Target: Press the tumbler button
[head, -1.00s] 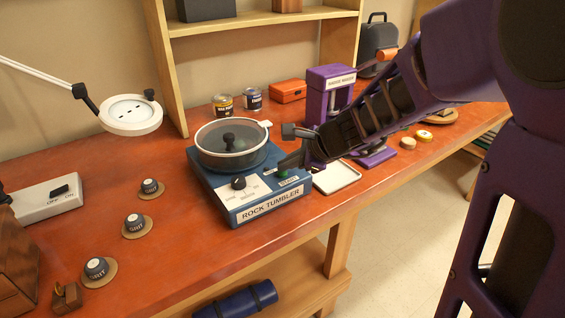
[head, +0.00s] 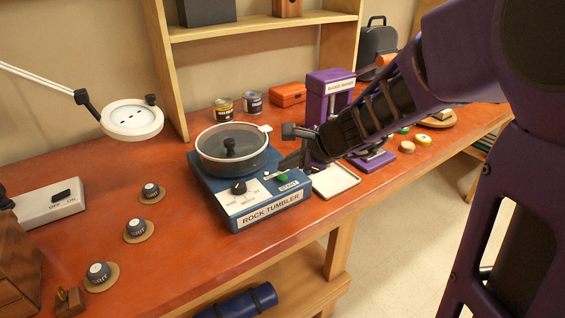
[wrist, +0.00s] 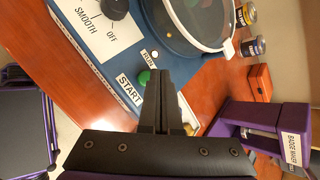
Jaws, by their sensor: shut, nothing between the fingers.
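The rock tumbler (head: 216,197) is a blue box with a lidded round drum on top, and it sits on the red-brown bench. Its green START button (head: 283,178) is near the right end of the front panel; it also shows in the wrist view (wrist: 144,77), partly hidden by a finger. My gripper (head: 278,168) is shut and empty, its fingertips just above and beside the button. In the wrist view the closed fingers (wrist: 159,75) reach over the panel right next to the button. I cannot tell whether they touch it.
A dial (head: 238,187) sits on the panel left of the button. A white tray (head: 335,180) lies right of the tumbler, with the purple badge maker (head: 330,92) behind it. A lamp (head: 131,118) and several grit containers stand left. Bare bench lies in front of the drum's left side.

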